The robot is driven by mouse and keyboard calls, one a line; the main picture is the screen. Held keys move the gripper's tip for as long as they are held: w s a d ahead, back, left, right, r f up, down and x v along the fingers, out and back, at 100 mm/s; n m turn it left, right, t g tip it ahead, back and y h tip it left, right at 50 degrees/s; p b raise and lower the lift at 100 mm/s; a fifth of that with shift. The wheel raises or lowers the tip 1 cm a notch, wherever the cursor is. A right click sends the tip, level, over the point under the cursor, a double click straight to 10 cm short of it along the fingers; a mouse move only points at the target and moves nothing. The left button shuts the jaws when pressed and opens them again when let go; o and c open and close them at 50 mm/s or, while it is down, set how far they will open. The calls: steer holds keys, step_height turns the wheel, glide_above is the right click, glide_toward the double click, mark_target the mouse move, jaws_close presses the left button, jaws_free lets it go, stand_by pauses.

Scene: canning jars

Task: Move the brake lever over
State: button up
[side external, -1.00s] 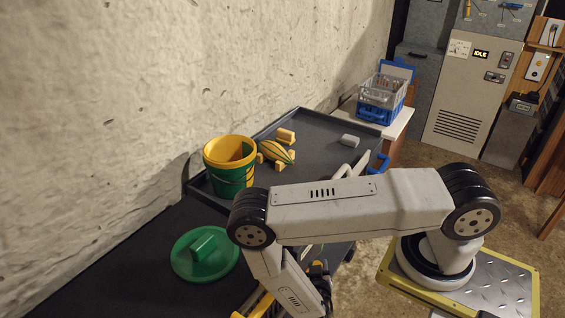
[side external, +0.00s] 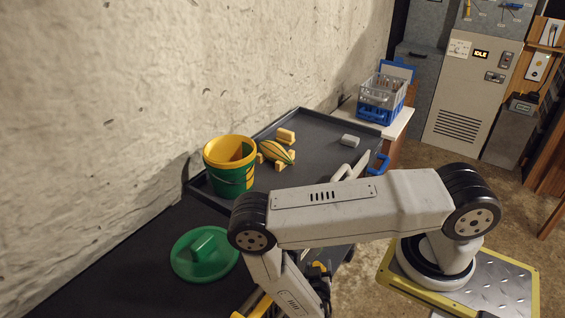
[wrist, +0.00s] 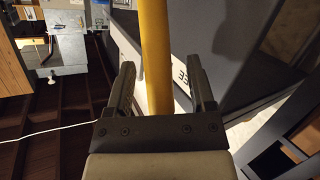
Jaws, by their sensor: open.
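A yellow bar (wrist: 156,55), which looks like the brake lever, runs down the middle of the wrist view. My gripper (wrist: 160,78) is open, with one dark finger on each side of the bar. The bar lies between the fingers in this picture, with gaps on both sides; I cannot tell how deep it sits or whether it touches the palm. In the side external view a yellow piece (side external: 261,304) shows at the bottom edge by my wrist. My fingers are hidden there.
A dark cart tray (side external: 318,150) holds a green and yellow bucket (side external: 229,178), a striped yellow-green object (side external: 275,152), yellow blocks and a grey block (side external: 350,140). A green lid (side external: 192,268) lies on the dark surface nearer. A blue crate (side external: 381,108) stands behind.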

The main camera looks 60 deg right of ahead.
steer(key=shift+a, duration=0.1)
steer(key=v, duration=0.7)
steer(key=shift+s+a, duration=0.15)
steer(key=shift+a, duration=0.1)
stand_by(0.4)
steer(key=shift+r, duration=0.1)
